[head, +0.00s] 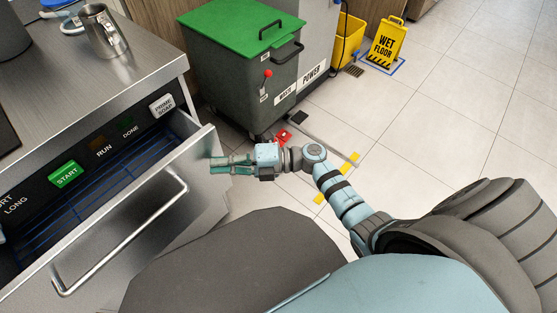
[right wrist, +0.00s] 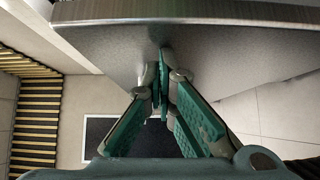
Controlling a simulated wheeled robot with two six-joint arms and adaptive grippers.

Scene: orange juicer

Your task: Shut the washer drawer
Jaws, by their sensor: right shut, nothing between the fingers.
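The washer drawer (head: 130,208) is pulled open from the steel washer, with its blue rack (head: 85,210) showing inside. A long bar handle (head: 125,243) runs along the drawer's steel front. My right gripper (head: 213,162) is shut and empty, its fingertips close to the far right end of the drawer front. In the right wrist view, the shut fingers (right wrist: 161,80) point at a grey steel panel (right wrist: 240,55), likely the drawer front; I cannot tell whether they touch it. My left gripper is not in view.
The washer's panel has a green START button (head: 65,174) and a PRIME SOAP button (head: 162,106). A metal pitcher (head: 103,32) stands on the counter. A green-lidded waste bin (head: 235,80) stands beyond my arm. A yellow wet-floor sign (head: 389,43) stands farther back; tiled floor at right is clear.

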